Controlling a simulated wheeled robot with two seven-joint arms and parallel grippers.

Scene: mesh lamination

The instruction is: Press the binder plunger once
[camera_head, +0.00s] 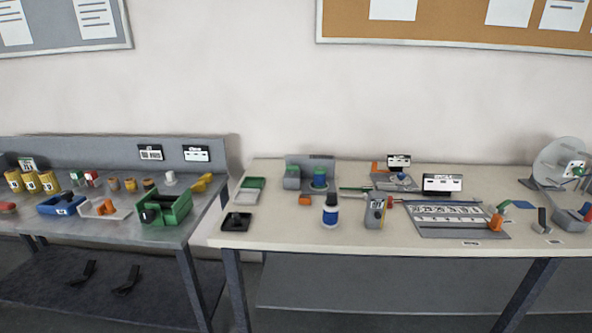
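No label marks the binder plunger clearly, so I cannot tell for certain which thing it is. One candidate is a small blue and white bottle (331,215) with a dark top, standing upright near the front of the light table. Another is the blue and green cylinder (319,179) by a grey holder (292,177) behind it. A grey device (374,213) with orange and blue parts stands to the right of the bottle. Neither of my grippers is in view, and nothing is seen touching these things.
The light table (275,238) also bears a black tray (237,221), a flat grey board (455,230) and a round disc stand (556,162). A gap separates the tables.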

